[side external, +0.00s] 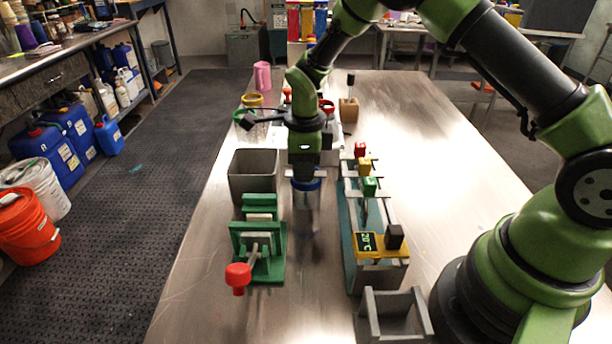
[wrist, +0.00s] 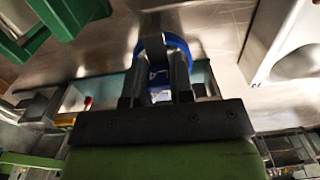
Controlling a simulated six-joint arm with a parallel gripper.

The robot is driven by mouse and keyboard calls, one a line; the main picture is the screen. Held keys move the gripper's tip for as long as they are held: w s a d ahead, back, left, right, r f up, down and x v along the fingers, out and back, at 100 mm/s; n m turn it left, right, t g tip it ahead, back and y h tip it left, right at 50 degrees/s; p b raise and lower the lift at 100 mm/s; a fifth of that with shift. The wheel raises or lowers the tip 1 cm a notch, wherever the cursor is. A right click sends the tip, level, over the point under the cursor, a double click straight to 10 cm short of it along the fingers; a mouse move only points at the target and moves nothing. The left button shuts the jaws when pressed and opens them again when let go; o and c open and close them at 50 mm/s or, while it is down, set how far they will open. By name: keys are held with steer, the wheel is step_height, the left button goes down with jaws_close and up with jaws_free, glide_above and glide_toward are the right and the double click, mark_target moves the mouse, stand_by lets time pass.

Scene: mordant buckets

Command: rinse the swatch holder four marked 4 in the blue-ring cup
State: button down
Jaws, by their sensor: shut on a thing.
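The blue-ring cup (side external: 306,186) stands on the steel table, a clear cup with a blue rim, directly below my gripper (side external: 306,172). In the wrist view the blue ring (wrist: 178,43) shows just beyond the fingertips. My gripper (wrist: 160,82) is shut on a small blue block with a pale mark that looks like a 4, the handle of swatch holder four (wrist: 158,74). The handle is hidden in the side view. The holder's lower part is hidden, so how deep it sits in the cup cannot be told.
A grey open bin (side external: 254,176) and a green stand (side external: 258,245) with a red-knobbed bar are left of the cup. A long bath (side external: 376,270) with red, yellow and green holders and a 20 °C display is right. More ringed cups (side external: 252,100) stand behind.

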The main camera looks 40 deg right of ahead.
steer(key=shift+s+f+g, duration=0.3)
steer(key=shift+s+f, duration=0.1)
steer(key=shift+f, duration=0.35)
steer(key=shift+r, duration=0.15)
stand_by(2.0)
steer(key=shift+r, duration=0.2)
steer(key=shift+f, duration=0.25)
stand_by(0.3)
steer(key=shift+r, duration=0.25)
steer(key=shift+f, duration=0.35)
stand_by(0.8)
steer(key=shift+w+r, duration=0.15)
steer(key=shift+r, duration=3.45)
